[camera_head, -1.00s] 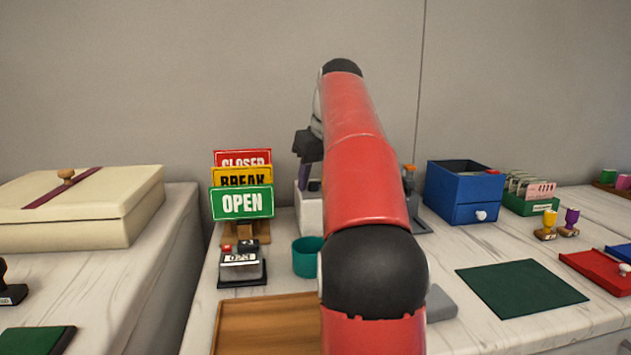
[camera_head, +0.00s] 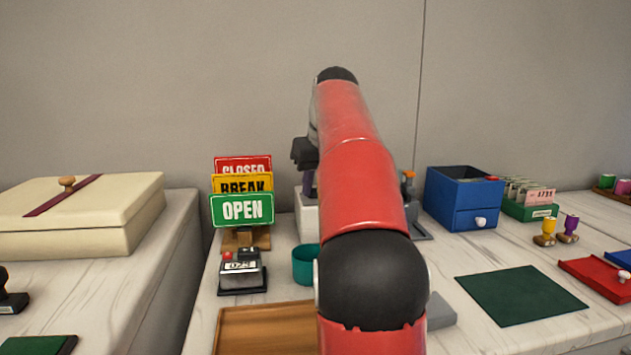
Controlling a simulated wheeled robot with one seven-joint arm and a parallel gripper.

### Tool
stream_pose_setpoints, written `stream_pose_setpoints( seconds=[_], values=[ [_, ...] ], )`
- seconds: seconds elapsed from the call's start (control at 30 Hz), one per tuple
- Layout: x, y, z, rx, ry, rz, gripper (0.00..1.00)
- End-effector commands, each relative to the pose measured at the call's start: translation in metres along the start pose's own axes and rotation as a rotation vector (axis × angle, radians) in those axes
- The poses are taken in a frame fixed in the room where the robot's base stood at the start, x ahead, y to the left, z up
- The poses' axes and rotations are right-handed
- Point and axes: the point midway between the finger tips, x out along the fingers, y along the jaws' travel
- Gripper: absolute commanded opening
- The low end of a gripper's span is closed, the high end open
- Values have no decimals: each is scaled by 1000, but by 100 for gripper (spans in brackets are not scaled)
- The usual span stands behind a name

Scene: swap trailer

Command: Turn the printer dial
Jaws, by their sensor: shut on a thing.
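The printer (camera_head: 307,215) looks to be the white box standing at the back of the table, left of my red arm, and the arm covers part of it. My gripper (camera_head: 309,185) points down at its top from a dark wrist part. A small purple-dark piece shows between the wrist and the white box. The gripper is shut on what I take to be the printer dial. The dial itself cannot be made out clearly, and the fingertips are mostly hidden.
A teal cup (camera_head: 305,264) stands just in front of the printer. Left are the sign rack (camera_head: 242,209) and a numbering device (camera_head: 242,270). A wooden tray (camera_head: 265,328) lies in front. A blue drawer box (camera_head: 464,200) and green mat (camera_head: 522,296) are to the right.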

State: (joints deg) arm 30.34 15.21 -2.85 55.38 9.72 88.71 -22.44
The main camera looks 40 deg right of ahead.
Motion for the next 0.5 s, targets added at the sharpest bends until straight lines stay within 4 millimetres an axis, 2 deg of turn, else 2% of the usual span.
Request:
stream_pose_setpoints(
  seconds=[0.5],
  values=[
    [-4,-5,-2,398,-1,167,0]
  ],
)
